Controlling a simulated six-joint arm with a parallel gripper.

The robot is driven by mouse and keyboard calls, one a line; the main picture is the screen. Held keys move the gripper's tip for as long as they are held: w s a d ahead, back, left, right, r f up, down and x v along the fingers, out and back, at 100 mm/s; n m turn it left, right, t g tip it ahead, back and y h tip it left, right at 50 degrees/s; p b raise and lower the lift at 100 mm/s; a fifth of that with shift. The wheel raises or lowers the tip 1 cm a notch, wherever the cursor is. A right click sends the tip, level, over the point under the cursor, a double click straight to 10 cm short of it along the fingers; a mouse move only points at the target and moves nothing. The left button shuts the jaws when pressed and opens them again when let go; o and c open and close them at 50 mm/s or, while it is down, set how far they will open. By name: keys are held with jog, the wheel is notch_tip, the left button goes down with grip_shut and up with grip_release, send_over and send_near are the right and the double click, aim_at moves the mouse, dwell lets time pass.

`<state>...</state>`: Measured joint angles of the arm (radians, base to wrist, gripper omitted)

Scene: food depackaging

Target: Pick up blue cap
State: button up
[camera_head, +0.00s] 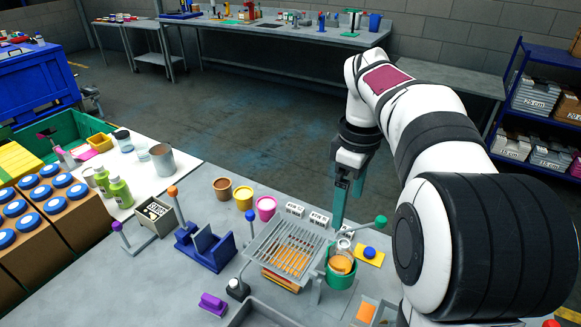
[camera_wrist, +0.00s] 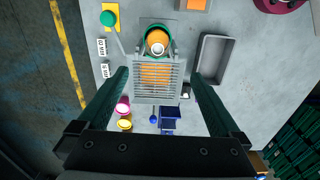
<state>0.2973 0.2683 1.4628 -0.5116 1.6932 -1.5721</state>
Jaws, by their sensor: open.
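A small round blue cap (camera_head: 369,253) lies on a yellow pad (camera_head: 377,261) at the right of the grey table in the head view. I cannot make it out in the wrist view, where a green ball (camera_wrist: 107,18) overlaps what looks like that pad (camera_wrist: 112,8). Several blue caps (camera_head: 41,193) also top the jars in the brown box at the left. My gripper (camera_head: 348,208) hangs fingers-down above the table, near the glass jar and left of the pad. In the wrist view my gripper (camera_wrist: 158,76) is open, with nothing between its fingers.
An orange-filled jar (camera_head: 341,264) sits in a green holder beside a slatted grey rack (camera_head: 287,247). A green-knobbed lever (camera_head: 380,221) stands close to the pad. Brown, yellow and pink cups (camera_head: 266,205) stand behind the rack. A grey tray (camera_wrist: 203,60) lies beside the holder.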

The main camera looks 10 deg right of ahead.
jog(key=s+a+f+m+y, duration=0.1)
jog(key=s+a+f+m, duration=0.2)
jog(key=s+a+m, duration=0.5)
jog(key=s+a, duration=0.3)
jog(key=s, duration=0.4)
jog(key=shift+s+a+m, duration=0.15)
jog(key=shift+m, duration=0.25)
jog(key=s+a+f+m, duration=0.1)
jog(key=s, duration=0.2)
jog(key=s+a+f+m, duration=0.1)
jog(key=s+f+m, duration=0.1)
jog(key=s, duration=0.1)
jog(key=s+a+f+m, duration=0.1)
jog(key=s+f+m, duration=0.1)
jog(key=s, duration=0.1)
jog(key=shift+a+y, duration=0.2)
jog(key=shift+y, duration=0.2)
jog(key=shift+c, duration=1.3)
jog(key=shift+s+f+m, duration=0.1)
jog(key=shift+f+m, duration=0.05)
jog(key=shift+m, duration=0.15)
jog(key=shift+c, duration=0.7)
